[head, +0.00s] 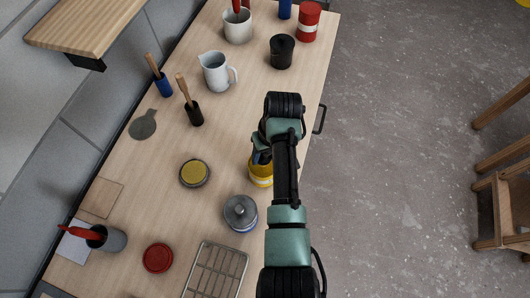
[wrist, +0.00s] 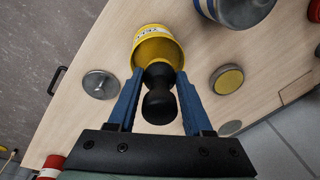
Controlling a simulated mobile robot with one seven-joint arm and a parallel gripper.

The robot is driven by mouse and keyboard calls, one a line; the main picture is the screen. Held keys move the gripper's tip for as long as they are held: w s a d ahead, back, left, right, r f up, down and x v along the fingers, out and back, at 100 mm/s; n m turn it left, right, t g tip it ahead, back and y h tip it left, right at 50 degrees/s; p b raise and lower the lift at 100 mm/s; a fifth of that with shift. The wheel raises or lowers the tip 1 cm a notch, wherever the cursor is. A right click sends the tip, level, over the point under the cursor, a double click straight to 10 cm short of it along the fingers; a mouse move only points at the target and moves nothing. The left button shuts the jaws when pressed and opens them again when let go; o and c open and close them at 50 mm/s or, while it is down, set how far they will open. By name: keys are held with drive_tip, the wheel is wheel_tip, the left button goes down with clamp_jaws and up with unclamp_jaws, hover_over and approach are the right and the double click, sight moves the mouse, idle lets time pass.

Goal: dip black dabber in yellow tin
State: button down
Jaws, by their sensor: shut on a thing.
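The yellow tin (head: 259,180) stands on the bench, partly hidden by my arm in the head view. In the wrist view the yellow tin (wrist: 178,38) shows its label and open mouth just beyond my fingertips. My gripper (wrist: 159,73) is shut on the black dabber (wrist: 158,108), whose rounded knob faces the camera. The dabber's far end overlaps the tin's mouth; I cannot tell how deep it sits or whether it touches the inside. In the head view my gripper (head: 261,157) is at the tin, and the dabber is hidden.
A yellow-topped disc (head: 194,173) and a blue-banded tin (head: 240,212) with a grey lid are close by. A metal knobbed lid (wrist: 100,84) lies beside the yellow tin. A wire rack (head: 216,272), red lid (head: 158,258), white jug (head: 215,71) and black tin (head: 282,51) are further off.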

drive_tip(key=shift+r, duration=0.15)
wheel_tip(320, 180, up, 5)
drive_tip(key=p, duration=0.5)
drive_tip(key=shift+f, duration=0.2)
idle(0.3)
